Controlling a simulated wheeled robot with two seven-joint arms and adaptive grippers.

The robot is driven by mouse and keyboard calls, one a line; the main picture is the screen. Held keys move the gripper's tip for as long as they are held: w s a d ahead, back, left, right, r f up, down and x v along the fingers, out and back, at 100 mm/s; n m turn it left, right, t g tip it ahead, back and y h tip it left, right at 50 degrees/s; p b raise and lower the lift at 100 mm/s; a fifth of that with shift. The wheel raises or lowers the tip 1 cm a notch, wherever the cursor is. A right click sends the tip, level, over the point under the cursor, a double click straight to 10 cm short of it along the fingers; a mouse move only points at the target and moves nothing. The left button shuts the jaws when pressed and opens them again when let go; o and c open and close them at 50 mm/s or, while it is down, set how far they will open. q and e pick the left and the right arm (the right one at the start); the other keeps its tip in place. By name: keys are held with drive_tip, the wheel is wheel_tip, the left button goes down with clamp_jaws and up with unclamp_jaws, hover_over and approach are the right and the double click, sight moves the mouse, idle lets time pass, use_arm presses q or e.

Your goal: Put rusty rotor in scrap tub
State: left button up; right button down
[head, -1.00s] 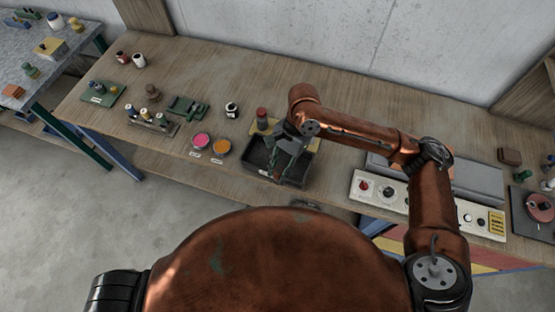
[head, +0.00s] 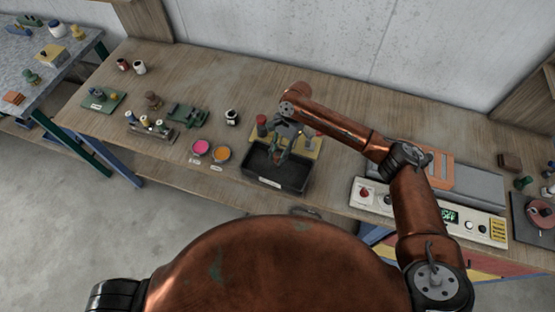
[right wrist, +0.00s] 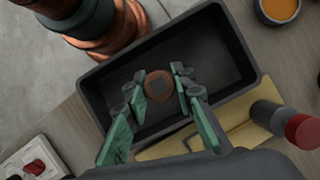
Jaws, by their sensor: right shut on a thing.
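The scrap tub (head: 290,183) is a black open box at the front edge of the bench; it fills the middle of the right wrist view (right wrist: 218,20). My right gripper (head: 274,157) reaches over the tub's back part. In the right wrist view, its green fingers (right wrist: 153,89) are shut on the rusty rotor (right wrist: 158,84), a small brown disc with a dark square centre. The rotor lies over the tub's inside; its height above the floor is hard to tell. The rotor cannot be made out clearly in the head view. My left gripper is not in view.
A yellow board (head: 312,145) and a red-topped cylinder (head: 262,122) stand behind the tub. Pink (head: 201,147) and orange (head: 221,154) pots sit to its left. A control panel (head: 427,209) lies to the right. The bench behind the pots has free room.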

sight(277, 160)
drive_tip(key=shift+f, duration=1.4)
drive_tip(key=c, duration=1.6)
unclamp_jaws()
drive_tip(key=shift+f, duration=0.15)
drive_tip(key=v, duration=1.2)
drive_tip(key=shift+s, duration=0.1)
